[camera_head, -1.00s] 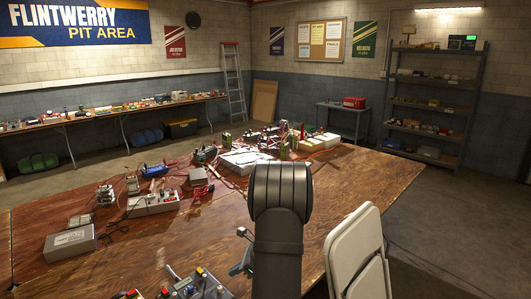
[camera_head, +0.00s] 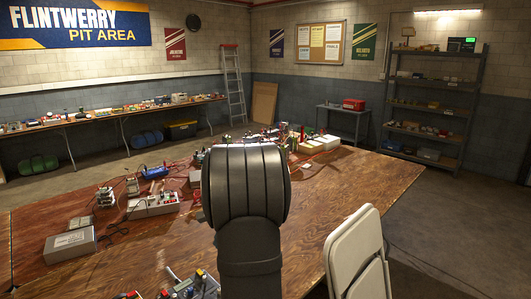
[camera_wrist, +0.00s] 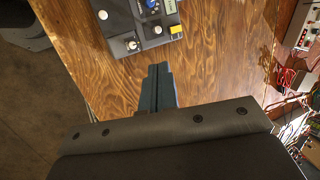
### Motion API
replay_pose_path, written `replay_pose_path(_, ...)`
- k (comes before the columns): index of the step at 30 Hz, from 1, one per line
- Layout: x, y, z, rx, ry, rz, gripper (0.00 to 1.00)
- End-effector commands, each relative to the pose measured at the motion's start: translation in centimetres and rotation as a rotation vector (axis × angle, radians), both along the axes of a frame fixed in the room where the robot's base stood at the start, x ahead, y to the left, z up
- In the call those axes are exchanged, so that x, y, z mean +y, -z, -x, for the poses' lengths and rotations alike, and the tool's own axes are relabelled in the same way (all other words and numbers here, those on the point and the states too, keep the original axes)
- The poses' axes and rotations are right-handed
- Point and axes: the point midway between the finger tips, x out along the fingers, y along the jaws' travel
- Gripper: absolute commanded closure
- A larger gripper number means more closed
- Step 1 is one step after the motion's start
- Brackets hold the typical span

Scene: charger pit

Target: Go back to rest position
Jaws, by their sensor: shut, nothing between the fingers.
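My gripper (camera_wrist: 158,86) shows in the wrist view with its two dark fingers pressed together and nothing between them. It is over the bare wooden tabletop (camera_wrist: 215,70). A dark control panel (camera_wrist: 140,22) with knobs and a yellow part lies just past the fingertips, and the fingers look apart from it. In the head view my thick dark arm fills the middle and hides the gripper and part of the table.
A white folding chair (camera_head: 356,255) stands at the front right edge. The right part of the tabletop (camera_head: 370,178) is clear.

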Motion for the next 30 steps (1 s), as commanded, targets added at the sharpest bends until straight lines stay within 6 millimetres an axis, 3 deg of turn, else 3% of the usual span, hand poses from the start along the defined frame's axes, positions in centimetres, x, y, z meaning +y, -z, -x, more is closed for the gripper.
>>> replay_pose_path(1,0.3,1.6,0.0,0.012,0.002,0.001,1.0)
replay_pose_path(3,0.9,2.8,-0.1,0.013,0.002,0.0,1.0)
replay_pose_path(12,2.5,6.7,-0.6,0.012,0.006,-0.002,1.0)
replay_pose_path(30,2.8,7.4,-0.7,0.01,0.008,-0.003,1.0)
